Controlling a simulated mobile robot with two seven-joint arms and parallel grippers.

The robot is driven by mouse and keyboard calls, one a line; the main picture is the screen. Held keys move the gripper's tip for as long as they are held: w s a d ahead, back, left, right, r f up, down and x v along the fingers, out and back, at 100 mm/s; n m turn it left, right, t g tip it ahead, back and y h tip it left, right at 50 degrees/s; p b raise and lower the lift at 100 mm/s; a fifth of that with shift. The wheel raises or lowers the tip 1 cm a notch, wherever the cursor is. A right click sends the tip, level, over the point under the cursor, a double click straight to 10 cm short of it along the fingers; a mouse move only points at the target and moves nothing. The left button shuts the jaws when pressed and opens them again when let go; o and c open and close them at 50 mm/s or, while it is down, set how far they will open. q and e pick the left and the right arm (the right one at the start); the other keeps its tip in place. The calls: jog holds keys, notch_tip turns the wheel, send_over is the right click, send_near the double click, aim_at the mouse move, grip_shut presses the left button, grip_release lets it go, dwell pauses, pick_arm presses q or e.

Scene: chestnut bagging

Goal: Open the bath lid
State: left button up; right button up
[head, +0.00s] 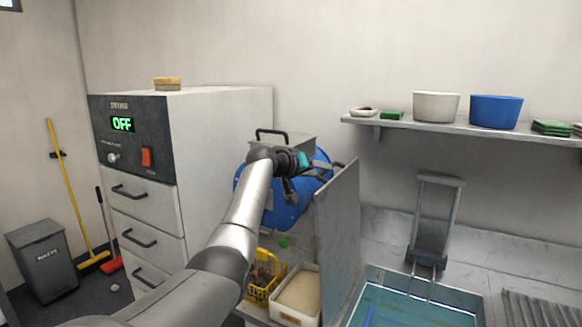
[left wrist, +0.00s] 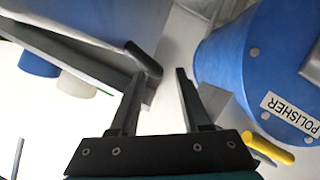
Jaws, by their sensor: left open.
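The bath (head: 460,300) is at the lower right of the head view, with its blue water uncovered. A grey panel, which looks like the bath lid (head: 340,235), stands upright along the bath's left side. My left gripper (head: 336,169) is open and empty by the panel's top edge. In the left wrist view, the open fingers (left wrist: 160,76) have nothing between them. A dark bar end (left wrist: 146,60), perhaps the lid handle, is close to the left finger; I cannot tell whether they touch. My right gripper is not in view.
The blue polisher drum (head: 284,205) is just left of the panel, and close by in the left wrist view (left wrist: 235,55). A yellow basket (head: 262,285) and white tray (head: 296,298) stand below. A shelf (head: 450,129) with tubs hangs right. A lift frame (head: 432,235) stands behind the bath.

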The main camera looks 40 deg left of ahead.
pick_arm(q)
jog(key=b+v, duration=0.1)
jog(key=v, duration=1)
jog(key=shift+s+b, duration=0.35)
jog(key=shift+d, duration=0.1)
